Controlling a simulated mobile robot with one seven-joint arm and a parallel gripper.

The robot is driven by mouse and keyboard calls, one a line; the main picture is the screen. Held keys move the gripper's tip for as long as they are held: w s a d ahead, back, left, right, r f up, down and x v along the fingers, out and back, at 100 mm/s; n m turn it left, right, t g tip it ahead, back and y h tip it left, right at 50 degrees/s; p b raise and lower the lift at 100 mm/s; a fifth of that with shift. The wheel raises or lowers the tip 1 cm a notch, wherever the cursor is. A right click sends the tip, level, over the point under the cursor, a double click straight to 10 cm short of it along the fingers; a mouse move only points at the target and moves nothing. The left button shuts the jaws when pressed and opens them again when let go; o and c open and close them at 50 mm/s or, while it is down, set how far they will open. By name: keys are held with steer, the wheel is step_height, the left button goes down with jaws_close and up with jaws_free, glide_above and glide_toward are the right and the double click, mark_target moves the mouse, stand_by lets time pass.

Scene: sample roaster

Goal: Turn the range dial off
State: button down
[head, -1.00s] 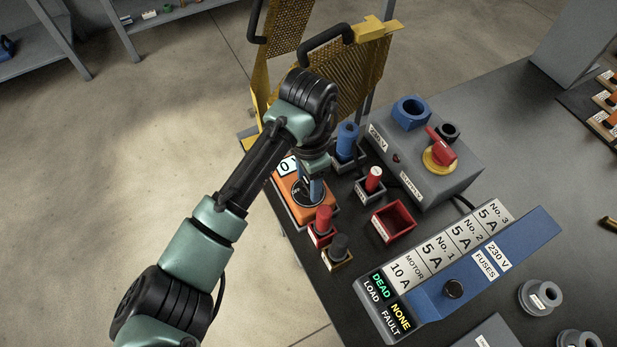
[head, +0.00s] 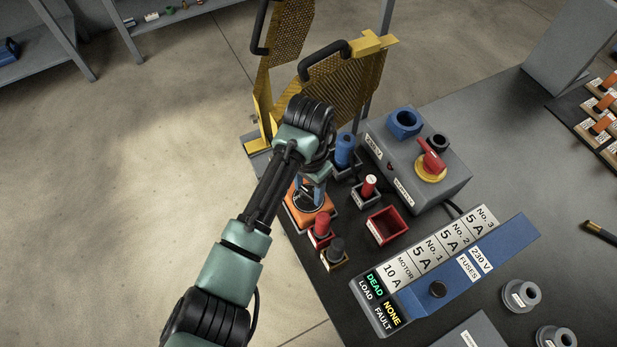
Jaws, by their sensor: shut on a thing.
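An orange meter (head: 296,217) lies at the left edge of the grey bench. The range dial (head: 309,206), dark and round, is on its face. My gripper (head: 310,193) points down onto the meter from above and is shut on the range dial. My wrist and forearm hide the meter's upper part, including its display. The dial's pointer and marks are too small and too covered to read.
Red (head: 322,226) and dark (head: 336,249) plugs stand in small holders close to the meter. An empty red tray (head: 386,226) is to the right. Behind are the grey supply box (head: 445,188) and a yellow mesh guard (head: 340,90). The fuse panel (head: 470,262) is at front right.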

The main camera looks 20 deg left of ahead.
mark_target(309, 192)
steer(key=n+p, duration=0.1)
steer(key=p, duration=0.1)
steer(key=n+p, duration=0.1)
steer(key=n, duration=0.1)
steer(key=shift+r+n+p, duration=0.25)
steer(key=shift+n+p, duration=0.05)
steer(key=shift+p, duration=0.05)
steer(key=shift+f+n+p, duration=0.15)
steer(key=shift+n+p, duration=1.1)
steer(key=shift+n, duration=0.75)
steer(key=shift+c, duration=1.2)
jaws_free()
step_height(309, 192, up, 13)
steer(key=p, duration=0.1)
steer(key=shift+p, duration=0.4)
